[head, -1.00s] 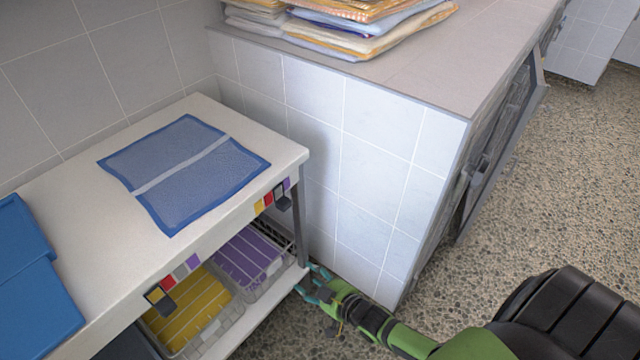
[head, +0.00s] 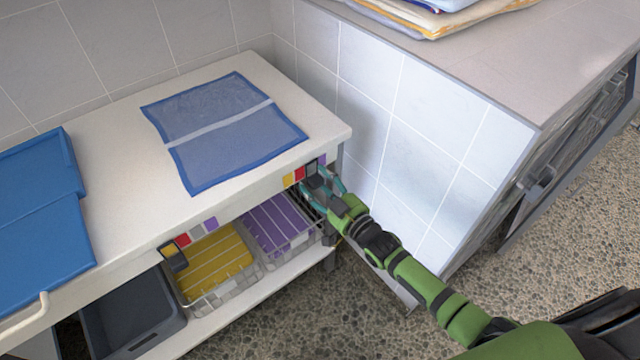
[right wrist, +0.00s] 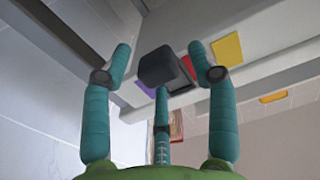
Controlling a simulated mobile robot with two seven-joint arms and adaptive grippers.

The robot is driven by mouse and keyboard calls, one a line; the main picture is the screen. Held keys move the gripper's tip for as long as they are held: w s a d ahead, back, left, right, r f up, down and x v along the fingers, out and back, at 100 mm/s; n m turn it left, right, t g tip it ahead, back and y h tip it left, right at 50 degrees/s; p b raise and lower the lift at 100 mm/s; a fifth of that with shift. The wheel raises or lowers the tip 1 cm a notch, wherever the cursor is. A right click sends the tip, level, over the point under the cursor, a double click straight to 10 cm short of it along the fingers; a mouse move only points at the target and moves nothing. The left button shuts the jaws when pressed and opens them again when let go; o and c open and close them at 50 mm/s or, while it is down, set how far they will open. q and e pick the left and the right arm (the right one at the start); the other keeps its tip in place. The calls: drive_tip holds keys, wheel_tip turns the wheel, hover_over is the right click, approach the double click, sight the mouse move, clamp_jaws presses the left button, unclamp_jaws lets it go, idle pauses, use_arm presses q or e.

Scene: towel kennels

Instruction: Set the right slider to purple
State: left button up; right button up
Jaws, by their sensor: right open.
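The right slider (right wrist: 163,68) is a dark block on the front edge of the white table. In the right wrist view it sits between a purple patch (right wrist: 145,87) and red and yellow (right wrist: 228,50) patches, nearer the purple. My right gripper (head: 323,180) is at the right colour strip, its teal fingers open and spread around the slider. No grip on it shows, and I cannot tell if a finger touches it. In the head view the fingers partly hide the slider; the yellow patch (head: 288,180) shows at the strip's left end. My left gripper is out of view.
The left slider (head: 172,256) sits on its own strip by yellow. Baskets of yellow (head: 213,262) and purple (head: 277,222) towels stand on the shelf below. A blue mesh cloth (head: 222,125) lies on the tabletop. A tiled block (head: 425,120) bounds the right side.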

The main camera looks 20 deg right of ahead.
drive_tip(key=shift+c, duration=1.2)
clamp_jaws()
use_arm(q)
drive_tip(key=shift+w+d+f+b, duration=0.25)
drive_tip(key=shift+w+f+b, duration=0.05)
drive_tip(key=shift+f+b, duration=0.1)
use_arm(e)
drive_tip(key=d, duration=0.1)
drive_tip(key=w+d, duration=0.1)
drive_tip(key=d, duration=0.1)
drive_tip(key=shift+w+d+r, duration=0.2)
drive_tip(key=shift+d+r, duration=0.05)
drive_tip(key=shift+o, duration=1.2)
unclamp_jaws()
drive_tip(key=shift+d, duration=0.1)
drive_tip(key=shift+f, duration=0.2)
